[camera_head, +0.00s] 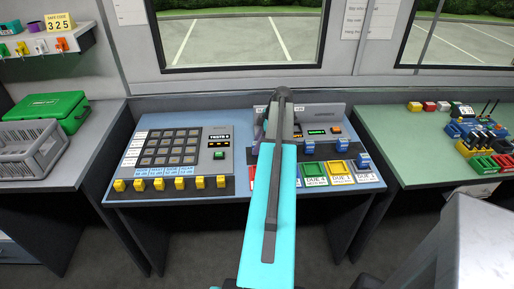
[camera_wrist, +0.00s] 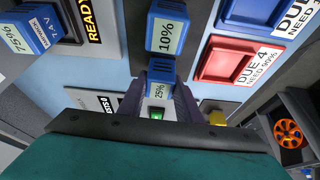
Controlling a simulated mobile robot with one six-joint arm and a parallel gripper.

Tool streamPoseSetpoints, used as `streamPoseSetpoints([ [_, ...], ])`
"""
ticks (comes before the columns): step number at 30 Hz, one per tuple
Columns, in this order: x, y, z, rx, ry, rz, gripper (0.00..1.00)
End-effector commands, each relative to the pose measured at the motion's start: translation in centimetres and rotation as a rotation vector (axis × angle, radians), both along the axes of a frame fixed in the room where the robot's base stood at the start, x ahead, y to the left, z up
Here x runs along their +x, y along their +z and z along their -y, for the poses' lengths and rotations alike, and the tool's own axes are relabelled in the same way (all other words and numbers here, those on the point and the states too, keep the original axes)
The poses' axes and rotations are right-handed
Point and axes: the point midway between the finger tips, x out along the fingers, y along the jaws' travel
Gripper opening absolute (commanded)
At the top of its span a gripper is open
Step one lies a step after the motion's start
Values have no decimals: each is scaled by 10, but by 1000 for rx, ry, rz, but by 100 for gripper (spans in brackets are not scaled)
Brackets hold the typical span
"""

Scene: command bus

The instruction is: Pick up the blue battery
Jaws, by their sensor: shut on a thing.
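In the wrist view, my gripper (camera_wrist: 160,92) has its two purple-grey fingers on either side of a blue battery (camera_wrist: 160,82) with a white "25%" label. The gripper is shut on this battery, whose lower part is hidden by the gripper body. A second blue battery (camera_wrist: 166,32), labelled "10%", stands just beyond it. A third blue battery (camera_wrist: 36,27), labelled "75%", is at the upper left. In the head view, my cyan arm covers the middle of the desk and hides most of the gripper and the held battery.
The wrist view shows a red "DUE 4" tray (camera_wrist: 228,62) and a blue tray (camera_wrist: 255,10). In the head view, a keypad panel (camera_head: 172,148) with yellow blocks fills the desk's left half. Green (camera_head: 314,170) and yellow (camera_head: 340,168) trays lie right of my arm.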

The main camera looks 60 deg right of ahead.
Motion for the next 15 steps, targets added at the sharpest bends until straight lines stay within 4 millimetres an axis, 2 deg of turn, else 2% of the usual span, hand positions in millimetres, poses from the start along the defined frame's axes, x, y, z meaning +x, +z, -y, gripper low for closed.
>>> streamPoseSetpoints([
  [11, 1, 29, 1, -3, 0, 2, 5],
  [15, -13, 29, -10, 0, -1, 0, 5],
])
